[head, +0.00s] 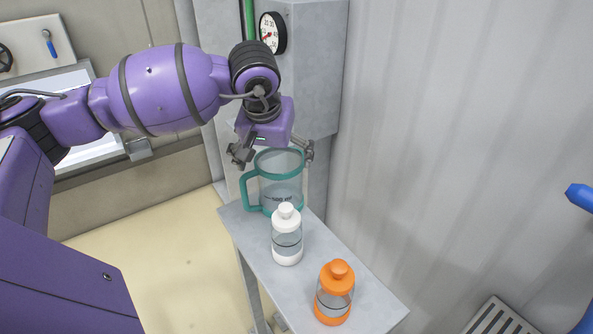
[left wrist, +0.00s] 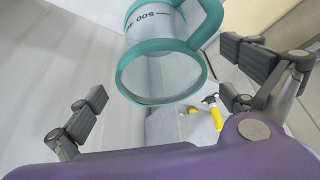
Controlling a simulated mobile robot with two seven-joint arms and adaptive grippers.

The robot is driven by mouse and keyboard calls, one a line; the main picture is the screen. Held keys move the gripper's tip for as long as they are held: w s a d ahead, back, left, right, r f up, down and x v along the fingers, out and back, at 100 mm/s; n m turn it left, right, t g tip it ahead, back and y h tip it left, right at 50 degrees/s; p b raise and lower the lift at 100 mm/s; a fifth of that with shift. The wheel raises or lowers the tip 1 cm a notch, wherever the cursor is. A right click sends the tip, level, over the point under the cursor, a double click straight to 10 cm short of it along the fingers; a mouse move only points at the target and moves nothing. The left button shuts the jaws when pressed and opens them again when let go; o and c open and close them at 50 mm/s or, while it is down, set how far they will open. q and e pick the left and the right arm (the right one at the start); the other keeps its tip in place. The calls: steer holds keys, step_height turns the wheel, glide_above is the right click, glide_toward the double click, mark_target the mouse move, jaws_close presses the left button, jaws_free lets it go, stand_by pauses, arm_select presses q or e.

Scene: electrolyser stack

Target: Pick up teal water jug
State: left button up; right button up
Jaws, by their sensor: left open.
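The teal water jug (head: 281,180) is a clear cylinder with a teal rim, base and side handle, standing upright at the back end of a narrow grey bench. In the left wrist view the jug (left wrist: 160,72) shows its round rim, its handle at upper right and a 500 marking. My left gripper (head: 272,152) is above the jug, fingers spread on either side of its rim. In the left wrist view the gripper (left wrist: 165,110) is open and empty, with clear space between fingers and jug. My right gripper is not in view.
A white-capped bottle (head: 287,236) stands just in front of the jug, and an orange-capped bottle (head: 334,293) stands nearer on the bench (head: 255,240). A grey cabinet (head: 318,70) with a pressure gauge (head: 272,33) rises behind. A corrugated wall (head: 450,130) is to the right.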

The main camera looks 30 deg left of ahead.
arm_select(q)
steer(key=x, duration=0.7)
steer(key=shift+w, duration=0.15)
steer(key=shift+w+f, duration=0.1)
steer(key=c, duration=1.2)
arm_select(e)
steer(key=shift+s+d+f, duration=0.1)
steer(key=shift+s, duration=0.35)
